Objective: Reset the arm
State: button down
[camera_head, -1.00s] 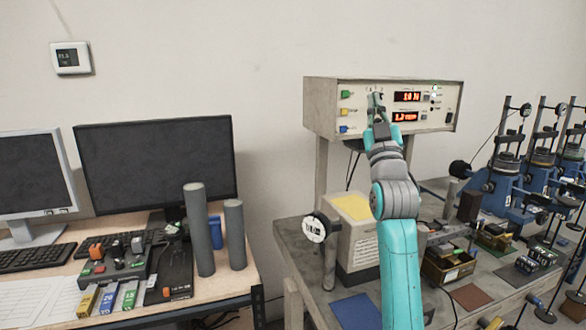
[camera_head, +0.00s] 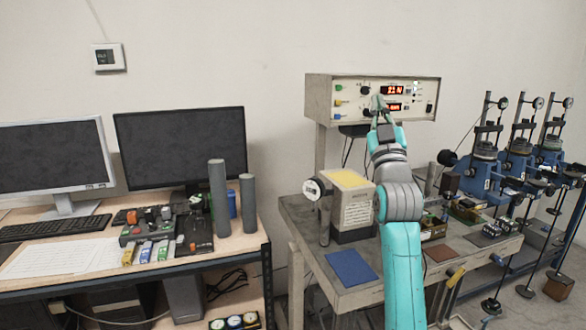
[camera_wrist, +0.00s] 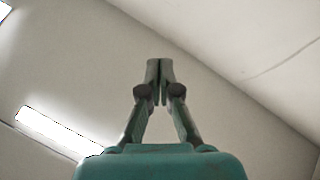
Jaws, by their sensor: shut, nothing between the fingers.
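My gripper (camera_head: 378,102) is at the end of my teal and grey arm, raised in front of the lower part of a beige control box (camera_head: 345,84) in the head view. The wrist view shows my gripper (camera_wrist: 159,66) with its fingertips together and nothing between them. Behind it there are only pale wall or ceiling surfaces and a bright light strip (camera_wrist: 65,132). In the head view I cannot tell whether the fingertips touch the box front. My arm hides part of the bench below.
A desk (camera_head: 235,243) with two monitors (camera_head: 180,147) and two grey cylinders stands at left. The air above is clear.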

notch_tip(320, 180, down, 15)
jog(key=s+g, duration=0.2)
jog(key=s+f+m+g, duration=0.1)
jog(key=s+f, duration=0.6)
jog(key=f, duration=0.3)
jog(key=s+f+g, duration=0.1)
jog(key=s+f, duration=0.5)
jog(key=f, duration=0.5)
jog(key=s+f+m+g, duration=0.1)
jog(key=s+f, duration=0.6)
jog(key=f, duration=0.3)
jog(key=s+f+g, duration=0.2)
jog(key=s+f, duration=0.3)
jog(key=s, duration=0.6)
jog(key=s+f+g, duration=0.2)
jog(key=s+f, duration=0.3)
jog(key=s, duration=0.6)
jog(key=s+r+m+g, duration=0.1)
jog(key=s+r+g, duration=0.1)
jog(key=s, duration=1.8)
jog(key=shift+s+a+m+g, duration=0.2)
jog(key=shift+m+g, duration=0.2)
